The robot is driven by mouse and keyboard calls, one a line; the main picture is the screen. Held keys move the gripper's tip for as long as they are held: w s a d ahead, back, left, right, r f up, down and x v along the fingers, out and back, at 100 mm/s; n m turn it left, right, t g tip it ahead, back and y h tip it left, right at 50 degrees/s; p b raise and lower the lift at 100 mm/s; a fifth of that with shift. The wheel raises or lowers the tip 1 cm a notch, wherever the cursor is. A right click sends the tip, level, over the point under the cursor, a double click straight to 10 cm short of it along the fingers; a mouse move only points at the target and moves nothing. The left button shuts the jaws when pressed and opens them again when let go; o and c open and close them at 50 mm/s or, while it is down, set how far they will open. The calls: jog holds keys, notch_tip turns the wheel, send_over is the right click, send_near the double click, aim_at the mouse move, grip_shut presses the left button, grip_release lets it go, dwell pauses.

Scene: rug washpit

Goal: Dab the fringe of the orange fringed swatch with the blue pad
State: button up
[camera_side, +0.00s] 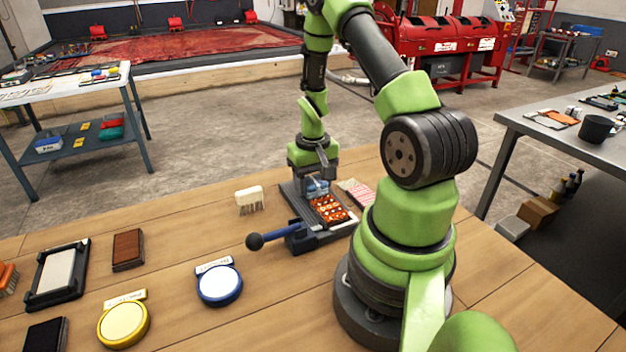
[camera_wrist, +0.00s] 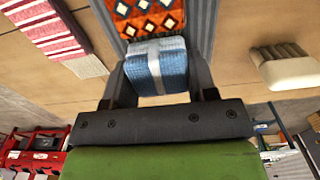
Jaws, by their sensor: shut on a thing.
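My gripper (camera_side: 315,180) points down over the far end of a dark clamp board (camera_side: 293,205). It is shut on the blue pad (camera_side: 317,188), a small block with a pale band in the wrist view (camera_wrist: 157,66), between both fingers. The orange fringed swatch (camera_side: 330,209), with white diamond shapes, lies on the board just in front of the pad. In the wrist view the swatch (camera_wrist: 148,17) borders the pad's edge. Its fringe at that end is hidden by the pad. I cannot tell whether pad and fringe touch.
A red-and-white striped swatch (camera_side: 357,192) lies right of the board, a white brush (camera_side: 250,199) left. The clamp's ball-ended lever (camera_side: 270,239) sticks out in front. A blue round dish (camera_side: 220,286), yellow dish (camera_side: 123,325), brown block (camera_side: 128,250) and black tray (camera_side: 38,290) stand front left.

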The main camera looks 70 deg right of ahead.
jog(key=shift+f, duration=0.45)
dwell(1.1)
jog(key=shift+r, duration=0.15)
jog(key=shift+r, duration=3.4)
jog(key=w+a+r+n, duration=0.4)
jog(key=a, duration=0.6)
jog(key=w+a+r+n, duration=0.4)
jog(key=a+n, duration=0.1)
jog(key=a, duration=0.5)
jog(key=shift+r, duration=0.4)
